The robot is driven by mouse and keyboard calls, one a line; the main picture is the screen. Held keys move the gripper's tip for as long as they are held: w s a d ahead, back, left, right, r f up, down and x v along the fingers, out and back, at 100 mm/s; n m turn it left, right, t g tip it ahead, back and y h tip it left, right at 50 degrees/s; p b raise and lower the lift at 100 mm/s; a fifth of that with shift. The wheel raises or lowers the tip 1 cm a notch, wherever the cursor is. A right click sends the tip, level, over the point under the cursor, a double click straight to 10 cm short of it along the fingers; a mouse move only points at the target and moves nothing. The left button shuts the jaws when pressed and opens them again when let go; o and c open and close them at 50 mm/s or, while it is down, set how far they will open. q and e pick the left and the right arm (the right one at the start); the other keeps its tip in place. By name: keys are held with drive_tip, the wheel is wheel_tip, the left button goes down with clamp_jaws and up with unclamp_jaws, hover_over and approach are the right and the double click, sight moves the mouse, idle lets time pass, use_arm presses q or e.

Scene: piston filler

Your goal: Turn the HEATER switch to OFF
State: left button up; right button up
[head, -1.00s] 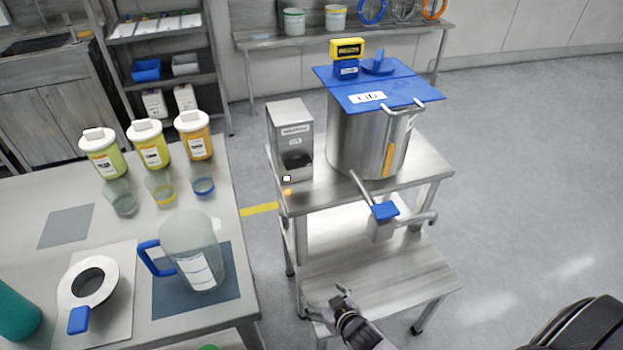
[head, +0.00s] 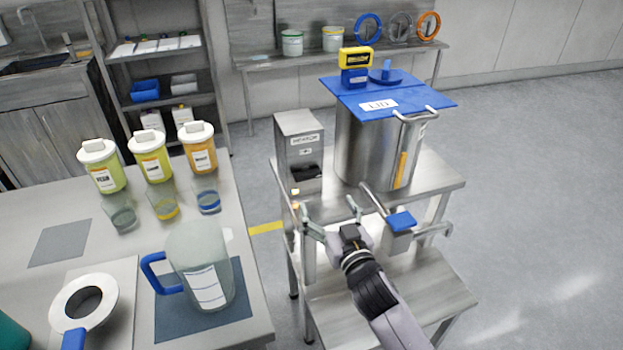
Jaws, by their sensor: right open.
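The grey metal switch box (head: 293,130) stands at the left of the steel cart, beside the tank. It has a white label, too blurred to read surely, and a dark part (head: 306,172) low on its front, probably the switch; its setting cannot be told. A small lit spot (head: 295,191) shows below the box, near the cart's front edge. My right gripper (head: 328,210) is open and empty, its two fingers spread just in front of and below the box, apart from the dark part. My left gripper is out of view.
The steel tank (head: 359,150) with a blue lid (head: 420,95) stands right of the box. Its outlet with a blue-topped valve (head: 401,221) is close to the right of my gripper. The left table (head: 245,320) holds a jug (head: 205,270), jars and beakers.

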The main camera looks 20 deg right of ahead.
sight(309, 177)
drive_tip(key=w, duration=1.1)
drive_tip(key=shift+a, duration=0.25)
drive_tip(key=c, duration=1.2)
drive_tip(key=shift+o, duration=0.2)
